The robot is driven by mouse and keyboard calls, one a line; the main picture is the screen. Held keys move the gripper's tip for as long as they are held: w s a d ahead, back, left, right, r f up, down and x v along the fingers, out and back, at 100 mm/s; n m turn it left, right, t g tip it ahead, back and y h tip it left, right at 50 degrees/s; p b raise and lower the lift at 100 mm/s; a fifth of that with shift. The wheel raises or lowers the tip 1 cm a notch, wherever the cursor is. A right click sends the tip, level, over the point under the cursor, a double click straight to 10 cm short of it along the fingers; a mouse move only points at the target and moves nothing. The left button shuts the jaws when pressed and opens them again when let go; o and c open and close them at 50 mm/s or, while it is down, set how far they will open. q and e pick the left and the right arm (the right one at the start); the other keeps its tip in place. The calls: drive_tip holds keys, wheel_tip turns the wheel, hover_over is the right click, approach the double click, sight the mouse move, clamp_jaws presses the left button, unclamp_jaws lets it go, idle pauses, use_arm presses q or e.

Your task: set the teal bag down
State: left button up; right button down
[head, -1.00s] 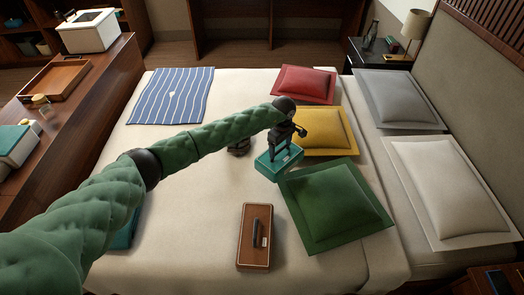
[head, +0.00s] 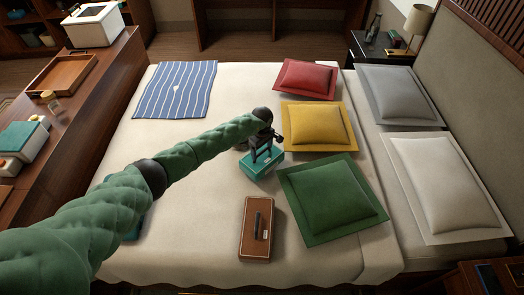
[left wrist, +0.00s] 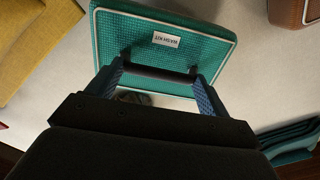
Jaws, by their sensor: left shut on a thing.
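The teal bag (head: 262,168) is a flat box-like case with pale edging, a white label and a dark handle. It is over the middle of the bed, left of the yellow and green cushions. My left gripper (head: 263,150) is above it, shut on its handle. In the left wrist view the bag (left wrist: 165,38) shows beyond my left gripper (left wrist: 158,75), whose fingers are at the handle. I cannot tell whether the bag's underside touches the bed. My right gripper is not in view.
A brown case (head: 257,228) lies on the bed (head: 190,225) nearer me. A yellow cushion (head: 318,127), green cushion (head: 332,200) and red cushion (head: 306,78) lie to the right. A dark object (head: 243,139) is partly hidden behind my arm. A striped blue cloth (head: 175,90) lies at far left.

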use_arm(q)
drive_tip(key=shift+f+p, duration=0.3)
drive_tip(key=shift+f, duration=0.6)
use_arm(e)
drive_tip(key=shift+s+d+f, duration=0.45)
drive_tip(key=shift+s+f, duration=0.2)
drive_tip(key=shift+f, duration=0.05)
use_arm(q)
drive_tip(key=shift+f, duration=0.15)
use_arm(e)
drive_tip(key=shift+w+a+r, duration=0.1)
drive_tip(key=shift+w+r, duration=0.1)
use_arm(q)
drive_tip(key=o, duration=1.5)
drive_tip(key=shift+o, duration=0.7)
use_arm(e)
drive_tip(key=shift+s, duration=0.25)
use_arm(q)
drive_tip(key=shift+r, duration=0.2)
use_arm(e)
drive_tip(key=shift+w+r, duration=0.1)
